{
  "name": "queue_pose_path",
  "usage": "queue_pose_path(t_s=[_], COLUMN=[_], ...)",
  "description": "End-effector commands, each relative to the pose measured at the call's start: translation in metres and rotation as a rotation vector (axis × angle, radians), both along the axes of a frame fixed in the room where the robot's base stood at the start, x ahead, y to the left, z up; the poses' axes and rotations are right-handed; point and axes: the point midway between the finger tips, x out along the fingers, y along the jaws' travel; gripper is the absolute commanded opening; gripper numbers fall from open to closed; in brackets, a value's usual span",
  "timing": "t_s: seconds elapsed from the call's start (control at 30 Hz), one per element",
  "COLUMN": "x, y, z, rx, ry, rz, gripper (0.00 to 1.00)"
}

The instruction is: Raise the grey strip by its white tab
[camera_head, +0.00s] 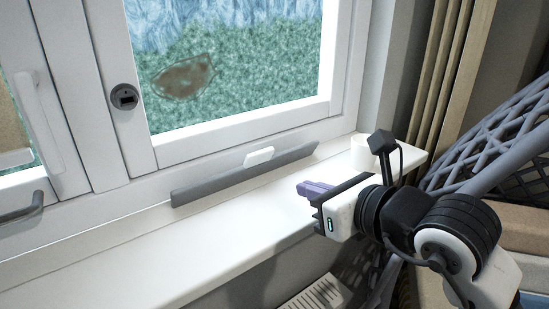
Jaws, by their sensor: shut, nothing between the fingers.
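The grey strip (218,185) is a long bar along the bottom of the window frame, just above the white sill, slanting up to the right. Its white tab (259,156) is a small rounded block at the strip's upper edge, right of its middle. My gripper (302,188) is over the sill, to the right of and below the tab. Its purple fingers are shut and empty, pointing left. The fingers are apart from the tab in the picture.
The white sill (130,262) is clear to the left. A white cup-like object (364,152) stands at its right end. A window handle (22,209) is at far left. A radiator grille (316,296) shows below.

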Motion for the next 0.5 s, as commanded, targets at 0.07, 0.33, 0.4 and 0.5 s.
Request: queue_pose_path(t_s=[0.07, 0.33, 0.4, 0.5], x=[0.013, 0.056, 0.063, 0.071], y=[0.012, 0.043, 0.048, 0.053], z=[0.000, -0.010, -0.005, -0.001], rx=[0.001, 0.000, 0.001, 0.001], ry=[0.002, -0.001, -0.001, -0.002], rz=[0.007, 0.006, 0.005, 0.005], gripper=[0.00, 0.00, 0.00, 0.00])
